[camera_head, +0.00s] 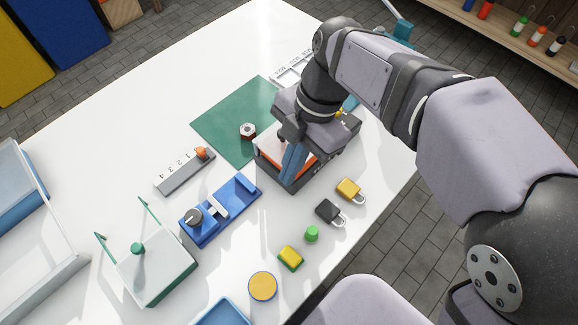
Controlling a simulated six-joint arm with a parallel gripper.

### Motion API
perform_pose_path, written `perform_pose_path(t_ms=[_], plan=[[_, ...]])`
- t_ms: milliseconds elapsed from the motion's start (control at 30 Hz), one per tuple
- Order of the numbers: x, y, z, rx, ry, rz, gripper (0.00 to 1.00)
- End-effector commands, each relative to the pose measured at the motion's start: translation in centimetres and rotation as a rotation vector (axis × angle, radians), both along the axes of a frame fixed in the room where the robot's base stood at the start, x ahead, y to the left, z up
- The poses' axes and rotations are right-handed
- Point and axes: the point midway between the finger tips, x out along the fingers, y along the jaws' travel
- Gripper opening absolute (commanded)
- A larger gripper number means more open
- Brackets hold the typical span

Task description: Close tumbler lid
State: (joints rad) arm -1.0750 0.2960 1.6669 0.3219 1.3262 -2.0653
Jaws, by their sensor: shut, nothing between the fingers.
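No tumbler with a lid can be made out for certain. A round container with a yellow top and blue rim (262,286) stands near the front edge, and a small green capped piece (312,234) stands behind it to the right. My gripper (290,176) points down at a dark box with a white and orange inside (270,150), right of the green mat. Its blue fingers are shut with nothing between them. The gripper and wrist hide much of this box and whatever lies behind it. Whether the fingers touch the box cannot be told.
A numbered slider (184,172), a blue fixture (222,210) and a clear green-edged box (155,270) stand left. Two padlocks (349,189) (328,211) and a yellow-green block (290,257) lie near the right edge.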

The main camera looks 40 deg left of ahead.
Motion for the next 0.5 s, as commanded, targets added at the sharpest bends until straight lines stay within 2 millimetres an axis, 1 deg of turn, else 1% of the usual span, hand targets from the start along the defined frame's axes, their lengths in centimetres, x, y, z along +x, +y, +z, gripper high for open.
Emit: perform_pose_path(t_ms=[133,267,367,500], plan=[[0.2,0.0,0.0,0.001,-0.006,-0.002,0.00],[-0.5,0.0,-0.1,0.002,-0.006,0.000,0.00],[-1.5,0.0,-0.1,0.001,-0.004,0.002,0.00],[-3.8,0.0,-0.1,0.001,-0.002,0.005,0.00]])
